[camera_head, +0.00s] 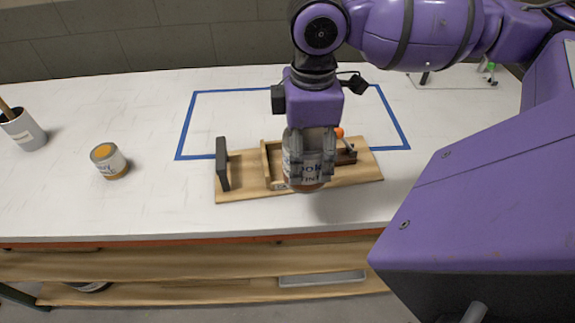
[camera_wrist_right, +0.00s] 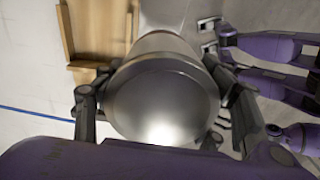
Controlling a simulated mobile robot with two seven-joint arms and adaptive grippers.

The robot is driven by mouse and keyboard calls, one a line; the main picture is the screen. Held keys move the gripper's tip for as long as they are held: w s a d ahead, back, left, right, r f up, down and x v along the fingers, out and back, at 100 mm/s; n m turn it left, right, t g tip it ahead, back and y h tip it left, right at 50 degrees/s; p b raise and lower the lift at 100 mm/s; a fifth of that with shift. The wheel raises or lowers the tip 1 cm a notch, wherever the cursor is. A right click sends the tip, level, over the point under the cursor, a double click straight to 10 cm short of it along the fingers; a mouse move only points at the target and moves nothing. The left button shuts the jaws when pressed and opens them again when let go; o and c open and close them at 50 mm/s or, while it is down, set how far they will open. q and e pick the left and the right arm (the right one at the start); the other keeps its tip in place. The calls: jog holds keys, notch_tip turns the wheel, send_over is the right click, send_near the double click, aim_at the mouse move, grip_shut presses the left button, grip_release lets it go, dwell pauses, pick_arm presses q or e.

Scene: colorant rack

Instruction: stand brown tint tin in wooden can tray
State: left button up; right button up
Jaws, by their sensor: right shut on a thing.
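My right gripper (camera_head: 311,172) is shut on a tin (camera_head: 306,170) with a pale lettered label and a reddish-brown band at its lower edge. The tin hangs upright in front of the wooden can tray (camera_head: 267,166) and hides part of it. In the right wrist view, the tin's grey metal lid (camera_wrist_right: 163,100) sits between the fingers, and the wooden tray (camera_wrist_right: 68,32) shows to its upper left. I cannot tell the tin's height above the board. My left gripper is not in view.
The tray stands on a wooden board (camera_head: 235,189) with a dark upright plate (camera_head: 222,164) at its left. An orange-topped tin (camera_head: 108,161) and a white pot (camera_head: 23,130) stand at left. Blue tape (camera_head: 183,130) marks the white bench.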

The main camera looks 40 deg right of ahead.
jog(key=shift+d+n, duration=0.25)
jog(key=shift+n, duration=0.05)
jog(key=shift+w+d+f+b, duration=0.4)
jog(key=shift+w+d+f, duration=0.25)
jog(key=shift+w+f, duration=1.5)
jog(key=shift+w+d+f+b, duration=0.35)
jog(key=shift+w+d+f, duration=0.35)
jog(key=shift+w+f, duration=1.5)
jog(key=shift+w+d+f+b, duration=0.4)
jog(key=shift+w+d+f, duration=0.25)
jog(key=shift+w+f, duration=1.5)
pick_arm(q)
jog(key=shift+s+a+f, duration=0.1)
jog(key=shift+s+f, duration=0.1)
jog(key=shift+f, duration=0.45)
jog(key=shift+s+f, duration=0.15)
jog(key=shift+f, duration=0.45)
pick_arm(e)
jog(key=shift+w+r, duration=0.15)
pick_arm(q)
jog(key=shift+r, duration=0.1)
pick_arm(e)
jog(key=o, duration=1.5)
jog(key=shift+f, duration=0.2)
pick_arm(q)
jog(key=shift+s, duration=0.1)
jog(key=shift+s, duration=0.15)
pick_arm(e)
jog(key=shift+r, duration=0.1)
